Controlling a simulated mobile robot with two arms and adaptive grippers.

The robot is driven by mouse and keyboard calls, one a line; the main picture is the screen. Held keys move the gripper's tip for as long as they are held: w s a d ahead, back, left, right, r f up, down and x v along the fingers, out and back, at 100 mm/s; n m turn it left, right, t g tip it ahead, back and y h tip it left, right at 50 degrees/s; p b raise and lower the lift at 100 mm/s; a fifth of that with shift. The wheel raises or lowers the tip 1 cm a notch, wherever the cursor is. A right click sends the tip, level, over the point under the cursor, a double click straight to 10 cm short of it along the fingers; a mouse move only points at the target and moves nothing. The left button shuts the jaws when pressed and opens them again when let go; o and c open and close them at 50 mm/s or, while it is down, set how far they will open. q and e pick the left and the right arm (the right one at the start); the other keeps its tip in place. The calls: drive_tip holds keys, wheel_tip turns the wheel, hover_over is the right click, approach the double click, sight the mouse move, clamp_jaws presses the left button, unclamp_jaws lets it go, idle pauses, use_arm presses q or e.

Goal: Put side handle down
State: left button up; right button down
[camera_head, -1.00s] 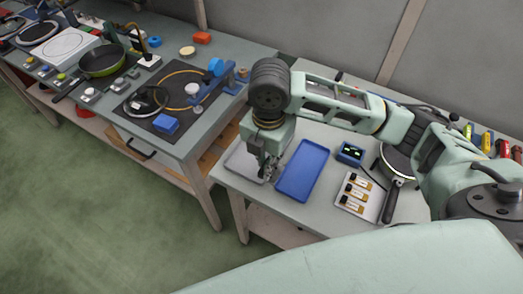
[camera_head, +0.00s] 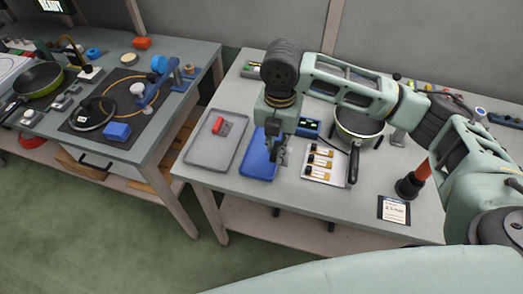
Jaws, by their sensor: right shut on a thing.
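My right gripper (camera_head: 277,158) points down over the right part of the blue tray (camera_head: 256,171). It is shut on a small dark grey piece (camera_head: 284,158), taken to be the side handle, whose shape is hard to make out against the fingers. I cannot tell whether the piece touches the tray. My left gripper is not in view.
A grey tray (camera_head: 204,158) left of the blue one holds a red-and-grey part (camera_head: 219,126). Right of the blue tray are a white tray with vials (camera_head: 320,174), a pan (camera_head: 358,131) and a label card (camera_head: 394,210). A gap separates the left bench (camera_head: 151,117).

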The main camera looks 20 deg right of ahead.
hover_over(256, 160)
wheel_tip(256, 160, down, 3)
drive_tip(key=shift+s+f+p, duration=0.15)
drive_tip(key=shift+p, duration=0.15)
drive_tip(key=shift+f, duration=0.25)
wheel_tip(256, 160, down, 3)
drive_tip(key=shift+f+p, duration=0.15)
drive_tip(key=shift+p, duration=0.3)
drive_tip(key=shift+f, duration=0.25)
drive_tip(key=shift+f, duration=0.15)
drive_tip(key=c, duration=2)
unclamp_jaws()
wheel_tip(256, 160, up, 12)
drive_tip(key=shift+r+b, duration=0.15)
drive_tip(key=shift+b, duration=0.8)
